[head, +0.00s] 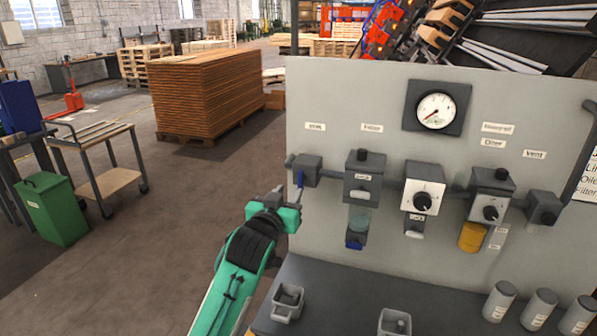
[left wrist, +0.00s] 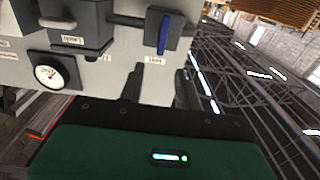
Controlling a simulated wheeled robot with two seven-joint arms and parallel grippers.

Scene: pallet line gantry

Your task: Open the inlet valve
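The inlet valve (head: 307,170) is a dark grey block at the left end of the panel's pipe row, under a small label. Its blue lever (head: 300,179) hangs downward in the head view. The lever (left wrist: 163,35) also shows in the left wrist view, just beyond the fingertips and roughly in line with the gap between them. My left gripper (head: 289,196) is just below and left of the valve. In the left wrist view its two dark fingers (left wrist: 158,80) stand apart with nothing between them. Contact with the lever is not visible. My right gripper is in neither view.
The grey panel (head: 340,110) carries a gauge (head: 436,111), a filter unit (head: 363,180), a regulator (head: 421,198) and an oiler (head: 490,195). Small grey bins (head: 288,302) and several cylinders stand on the ledge (head: 340,300). Open floor lies left of the panel.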

